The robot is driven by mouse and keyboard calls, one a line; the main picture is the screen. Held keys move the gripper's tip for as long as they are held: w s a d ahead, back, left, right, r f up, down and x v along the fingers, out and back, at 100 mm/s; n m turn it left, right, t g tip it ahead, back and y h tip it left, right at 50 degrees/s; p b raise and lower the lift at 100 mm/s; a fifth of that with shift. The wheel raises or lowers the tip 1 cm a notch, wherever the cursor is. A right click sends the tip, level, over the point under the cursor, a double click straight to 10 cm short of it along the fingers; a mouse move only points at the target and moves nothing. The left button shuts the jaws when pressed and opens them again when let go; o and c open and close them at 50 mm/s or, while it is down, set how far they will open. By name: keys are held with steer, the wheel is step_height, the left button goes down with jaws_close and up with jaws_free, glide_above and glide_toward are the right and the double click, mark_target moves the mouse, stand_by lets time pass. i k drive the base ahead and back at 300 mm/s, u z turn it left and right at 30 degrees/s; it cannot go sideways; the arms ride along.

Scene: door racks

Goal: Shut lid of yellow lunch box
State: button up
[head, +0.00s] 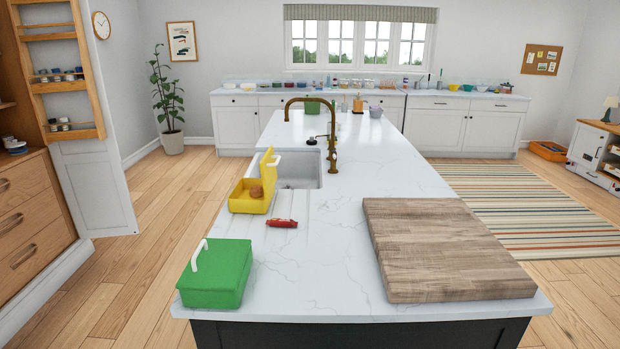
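The yellow lunch box (248,205) stands on the left side of the white marble island, just left of the sink. Its lid (266,163) is open and stands up at the box's far right side, with a white handle on it. A round brown item (257,191) sits inside the box. My gripper is not in view, so whether it is open or shut does not show.
A green lunch box (217,274) with a white handle, its lid shut, sits at the island's near left corner. A thick wooden board (440,247) covers the near right. The brass tap (331,150) rises beside the sink (299,170).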

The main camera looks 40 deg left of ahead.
mark_target(274, 171)
steer(key=u, duration=1.85)
steer(key=i, duration=1)
steer(key=z, duration=1.25)
steer(key=k, duration=1.2)
steer(key=u, duration=1.05)
